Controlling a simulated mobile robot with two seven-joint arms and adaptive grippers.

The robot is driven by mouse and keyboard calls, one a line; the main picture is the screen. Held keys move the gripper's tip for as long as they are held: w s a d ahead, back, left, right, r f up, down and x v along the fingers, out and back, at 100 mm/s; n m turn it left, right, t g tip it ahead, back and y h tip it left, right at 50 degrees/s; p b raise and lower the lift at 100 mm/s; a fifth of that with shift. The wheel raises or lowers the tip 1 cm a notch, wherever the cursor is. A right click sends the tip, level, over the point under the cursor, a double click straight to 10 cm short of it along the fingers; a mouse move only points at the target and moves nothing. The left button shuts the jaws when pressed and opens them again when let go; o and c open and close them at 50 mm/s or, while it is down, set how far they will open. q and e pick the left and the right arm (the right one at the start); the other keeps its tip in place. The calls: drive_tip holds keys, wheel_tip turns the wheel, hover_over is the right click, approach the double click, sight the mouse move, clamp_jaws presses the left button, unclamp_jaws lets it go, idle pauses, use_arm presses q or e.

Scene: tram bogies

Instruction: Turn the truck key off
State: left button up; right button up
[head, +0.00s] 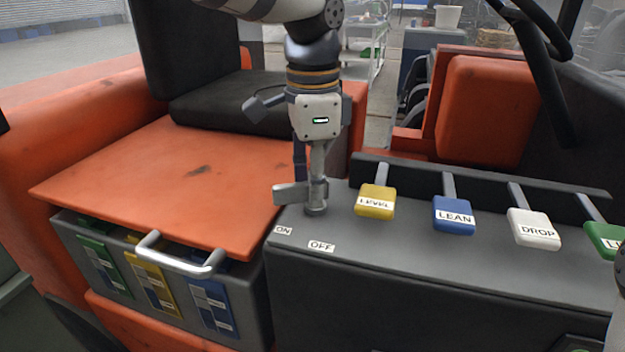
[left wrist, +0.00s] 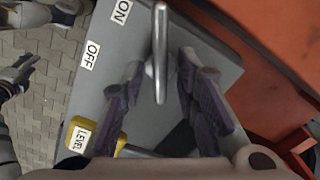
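The truck key (head: 290,194) is a grey metal bar handle on a short round post, on the dark console's near left corner. Its handle points left, on the side of the ON label (head: 283,230); the OFF label (head: 321,246) is to the right. My left gripper (head: 312,170) points down over the key. In the left wrist view, the key's handle (left wrist: 160,45) stands between the two purple-grey fingers (left wrist: 160,80), with gaps visible on both sides, so the gripper looks open. Contact with the key cannot be told.
Yellow (head: 375,201), blue (head: 454,214), white (head: 533,229) and green (head: 605,240) levers line the console right of the key.

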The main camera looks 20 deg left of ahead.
use_arm(q)
clamp_jaws()
drive_tip(key=shift+n, duration=1.4)
drive_tip(key=n, duration=0.4)
drive_tip(key=shift+s+d+n, duration=0.1)
drive_tip(key=shift+d+n, duration=0.05)
drive_tip(key=shift+n, duration=2.35)
drive_tip(key=shift+d, duration=0.1)
